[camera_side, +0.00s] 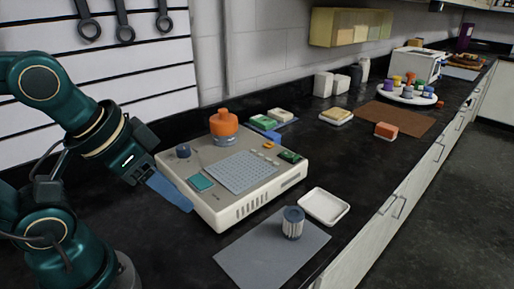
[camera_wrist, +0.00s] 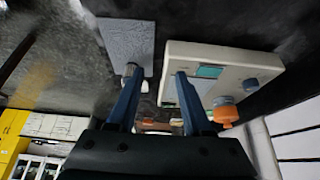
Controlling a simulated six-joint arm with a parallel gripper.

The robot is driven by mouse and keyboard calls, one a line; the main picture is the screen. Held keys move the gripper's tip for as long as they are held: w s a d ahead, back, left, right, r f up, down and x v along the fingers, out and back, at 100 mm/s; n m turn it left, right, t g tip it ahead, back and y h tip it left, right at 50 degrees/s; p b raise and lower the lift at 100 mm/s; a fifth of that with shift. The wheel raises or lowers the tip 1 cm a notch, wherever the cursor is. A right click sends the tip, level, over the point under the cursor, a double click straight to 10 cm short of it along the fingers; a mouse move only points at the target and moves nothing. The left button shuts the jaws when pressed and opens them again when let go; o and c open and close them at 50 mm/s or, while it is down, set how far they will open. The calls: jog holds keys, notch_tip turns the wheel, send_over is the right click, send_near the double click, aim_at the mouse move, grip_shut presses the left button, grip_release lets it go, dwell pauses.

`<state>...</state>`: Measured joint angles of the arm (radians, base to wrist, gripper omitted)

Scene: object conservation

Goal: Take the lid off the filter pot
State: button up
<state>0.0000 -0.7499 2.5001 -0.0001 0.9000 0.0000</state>
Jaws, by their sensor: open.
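An empty white tray (camera_side: 324,206) lies just right of the pot.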

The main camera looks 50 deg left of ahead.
jog(key=o, duration=0.8)
jog(key=w+a+r+m+t+y, duration=0.1)
jog(key=w+a+r, duration=0.2)
jog(key=w+r, duration=0.3)
jog(key=w+a+r+m+t+y, duration=0.1)
jog(key=w+a+r, duration=0.25)
jog(key=w, duration=0.55)
jog(key=n+g+y, duration=0.1)
jog(key=n+g, duration=0.1)
send_over(225, 113)
jog(key=s+d, duration=0.2)
notch_tip(225, 113, down, 7)
jog(key=shift+s+a+f+g, duration=0.15)
jog(key=shift+a+f+g, duration=0.15)
jog(key=shift+f, duration=0.2)
jog(key=shift+x, duration=2.15)
